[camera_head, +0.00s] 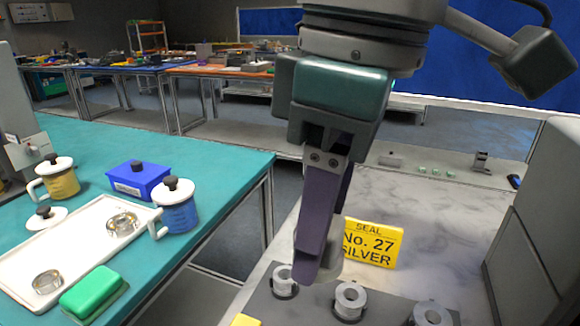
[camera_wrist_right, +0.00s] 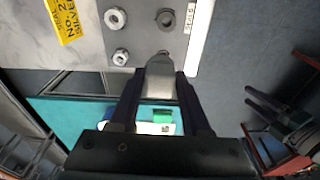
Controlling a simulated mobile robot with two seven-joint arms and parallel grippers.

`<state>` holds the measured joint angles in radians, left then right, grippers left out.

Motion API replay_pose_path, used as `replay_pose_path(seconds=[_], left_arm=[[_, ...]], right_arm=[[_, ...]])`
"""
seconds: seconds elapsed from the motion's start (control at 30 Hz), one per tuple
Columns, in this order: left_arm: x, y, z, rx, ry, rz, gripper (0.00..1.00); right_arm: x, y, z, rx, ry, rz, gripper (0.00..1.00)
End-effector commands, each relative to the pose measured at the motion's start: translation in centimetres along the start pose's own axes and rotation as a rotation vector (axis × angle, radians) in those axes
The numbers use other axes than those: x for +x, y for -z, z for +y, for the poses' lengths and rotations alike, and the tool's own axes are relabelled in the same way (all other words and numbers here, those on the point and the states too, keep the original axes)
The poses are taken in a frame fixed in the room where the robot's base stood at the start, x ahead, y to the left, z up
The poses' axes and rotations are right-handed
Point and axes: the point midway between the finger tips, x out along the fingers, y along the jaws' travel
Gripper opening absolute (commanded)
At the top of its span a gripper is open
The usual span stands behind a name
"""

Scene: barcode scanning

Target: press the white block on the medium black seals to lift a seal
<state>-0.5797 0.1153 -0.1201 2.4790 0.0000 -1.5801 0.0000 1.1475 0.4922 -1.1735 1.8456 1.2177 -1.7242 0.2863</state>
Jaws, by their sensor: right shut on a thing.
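My right gripper (camera_head: 318,268) is shut on a pale grey-white block (camera_head: 332,262). The block also shows between the fingers in the wrist view (camera_wrist_right: 159,80). Several silver ring-shaped seals sit on a dark grey plate (camera_head: 390,304): one (camera_head: 284,280) just beside the fingertips, one (camera_head: 350,300) to the right, and one (camera_head: 432,315) at the lower edge. The block's lower end is close to the plate; I cannot tell whether it touches. In the wrist view a ring (camera_wrist_right: 121,57) lies left of the block's tip.
A yellow sign (camera_head: 372,244) reading "SEAL No. 27 SILVER" stands behind the plate on the marble bench (camera_head: 450,235). A teal table (camera_head: 215,165) on the left holds mugs, a blue box (camera_head: 138,182), a white tray (camera_head: 80,248) and a green block (camera_head: 94,296).

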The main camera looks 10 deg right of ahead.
Motion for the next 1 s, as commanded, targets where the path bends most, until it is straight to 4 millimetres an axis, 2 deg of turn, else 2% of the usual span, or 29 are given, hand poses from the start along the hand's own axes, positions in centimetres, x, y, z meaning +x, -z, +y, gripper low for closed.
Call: replay_pose_path(seconds=[0.03, 0.1, 0.3, 0.4, 0.63, 1.0], left_arm=[[-2.5, 0.8, -0.1, 0.001, 0.001, 0.000, 0.50], [-4.0, 1.3, -0.2, 0.003, 0.002, 0.001, 0.50], [-6.8, 2.2, -0.4, 0.007, 0.006, 0.001, 0.50], [-7.5, 2.4, -0.5, 0.008, 0.006, 0.001, 0.50], [-7.1, 2.2, -0.4, 0.008, 0.006, 0.000, 0.50], [-3.4, 1.1, -0.3, 0.006, 0.005, 0.000, 0.50]], right_arm=[[0.3, 0.1, -0.1, 0.011, 0.011, -0.011, 0.00], [2.4, -0.1, 0.1, 0.017, 0.010, -0.011, 0.00], [7.3, -2.1, -0.4, -0.003, 0.007, -0.008, 0.00], [8.9, -3.1, -0.8, -0.021, 0.006, -0.005, 0.00], [10.7, -3.9, -1.1, -0.037, 0.003, 0.001, 0.00], [13.6, -4.3, -1.0, -0.037, 0.001, 0.001, 0.00]])
